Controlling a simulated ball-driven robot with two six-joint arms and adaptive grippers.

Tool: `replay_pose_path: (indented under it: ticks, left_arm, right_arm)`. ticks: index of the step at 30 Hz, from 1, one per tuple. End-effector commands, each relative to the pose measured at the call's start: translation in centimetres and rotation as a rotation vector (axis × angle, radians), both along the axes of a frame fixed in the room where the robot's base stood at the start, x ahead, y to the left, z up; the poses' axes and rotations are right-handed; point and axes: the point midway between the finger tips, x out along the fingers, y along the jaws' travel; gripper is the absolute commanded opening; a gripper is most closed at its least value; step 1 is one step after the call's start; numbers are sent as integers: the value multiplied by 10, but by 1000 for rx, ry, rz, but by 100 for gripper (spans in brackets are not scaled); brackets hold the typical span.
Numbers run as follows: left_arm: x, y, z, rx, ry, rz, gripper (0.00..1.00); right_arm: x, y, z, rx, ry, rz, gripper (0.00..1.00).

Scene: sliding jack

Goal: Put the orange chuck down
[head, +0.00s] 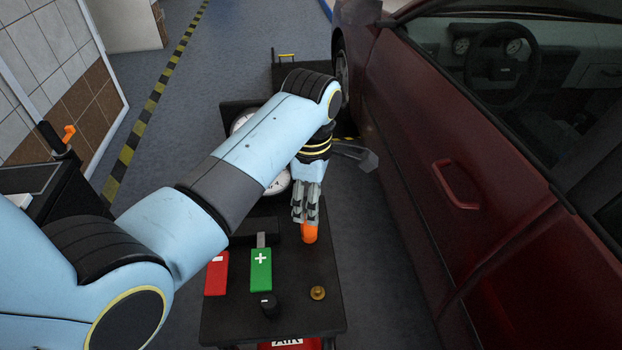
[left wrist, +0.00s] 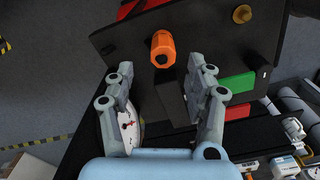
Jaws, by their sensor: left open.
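The orange chuck (head: 309,232) stands on the dark top of the black cart (head: 300,275), near its right edge in the head view. In the left wrist view the chuck (left wrist: 163,46) shows beyond the fingertips, with a dark hole in its end. My left gripper (head: 306,217) is over the chuck from above in the head view. In the left wrist view the gripper (left wrist: 160,72) is open, its fingers spread apart with the chuck between and ahead of them. Whether a finger touches the chuck cannot be told. My right gripper is not in view.
A green plus block (head: 261,270), a red block (head: 216,273), a black knob (head: 269,305) and a brass fitting (head: 317,293) are on the cart top. Round white gauges (head: 277,183) stand behind. The red car (head: 450,200) is close on the right.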

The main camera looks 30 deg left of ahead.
Motion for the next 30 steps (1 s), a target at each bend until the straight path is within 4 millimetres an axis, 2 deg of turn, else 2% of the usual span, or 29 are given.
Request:
replay_pose_path:
  ticks: [1, 4, 10, 15, 30]
  left_arm:
    - [1, 0, 13, 0, -4, 0, 55]
    - [1, 0, 33, 0, -3, 0, 55]
    - [0, 0, 58, -1, 0, -1, 55]
    - [0, 0, 63, 0, 1, -1, 55]
    - [0, 0, 62, 0, 1, -1, 55]
  right_arm:
    - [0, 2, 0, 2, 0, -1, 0]
    - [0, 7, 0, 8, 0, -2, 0]
    - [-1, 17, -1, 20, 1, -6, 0]
    - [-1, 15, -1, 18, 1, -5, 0]
    - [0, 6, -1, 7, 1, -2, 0]
